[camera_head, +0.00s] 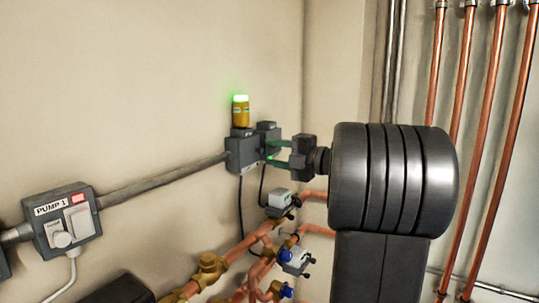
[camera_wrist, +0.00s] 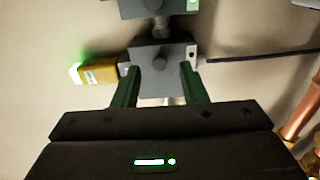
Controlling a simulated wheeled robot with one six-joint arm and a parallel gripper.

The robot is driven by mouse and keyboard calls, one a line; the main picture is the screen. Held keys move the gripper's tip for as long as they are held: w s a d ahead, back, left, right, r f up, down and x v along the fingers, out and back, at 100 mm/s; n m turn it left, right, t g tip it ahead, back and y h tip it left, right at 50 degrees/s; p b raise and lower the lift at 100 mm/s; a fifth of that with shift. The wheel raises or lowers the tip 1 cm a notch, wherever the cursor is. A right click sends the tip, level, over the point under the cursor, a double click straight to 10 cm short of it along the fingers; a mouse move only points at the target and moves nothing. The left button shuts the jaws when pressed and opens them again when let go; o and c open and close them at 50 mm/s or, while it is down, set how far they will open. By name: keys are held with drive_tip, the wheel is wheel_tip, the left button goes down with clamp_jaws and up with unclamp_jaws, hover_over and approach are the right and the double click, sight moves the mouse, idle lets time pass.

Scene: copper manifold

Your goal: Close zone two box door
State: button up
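A grey box (camera_head: 243,154) on the left wall carries an amber beacon (camera_head: 240,111) with a green lit top. A second grey box (camera_head: 267,137) is just right of it. I cannot read a zone label on either. My gripper (camera_head: 272,152) points left at the boxes, green fingers apart. In the wrist view the fingers (camera_wrist: 160,78) are either side of the lower part of a grey box (camera_wrist: 158,52) with a round knob; the beacon (camera_wrist: 100,74) is at its left. Nothing is held between the fingertips. Contact and the door's position cannot be told.
A PUMP 1 switch box (camera_head: 64,220) is on the wall at left, joined by a grey conduit (camera_head: 160,183). Copper pipes and brass valves (camera_head: 211,268) lie below my gripper. Vertical copper pipes (camera_head: 480,120) run along the right wall. A black cable (camera_wrist: 260,57) runs off the box.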

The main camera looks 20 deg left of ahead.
drive_tip(key=s+d+b, duration=0.2)
drive_tip(key=d, duration=0.9)
drive_tip(key=shift+s+d+b, duration=0.2)
drive_tip(key=shift+d+b, duration=0.1)
drive_tip(key=shift+a, duration=0.15)
drive_tip(key=w+a+p, duration=0.1)
drive_tip(key=a, duration=0.3)
drive_tip(key=w+a+p, duration=0.1)
drive_tip(key=a, duration=0.4)
drive_tip(key=a+p, duration=0.1)
drive_tip(key=a, duration=0.3)
drive_tip(key=shift+w+a, duration=0.15)
drive_tip(key=shift+w, duration=0.25)
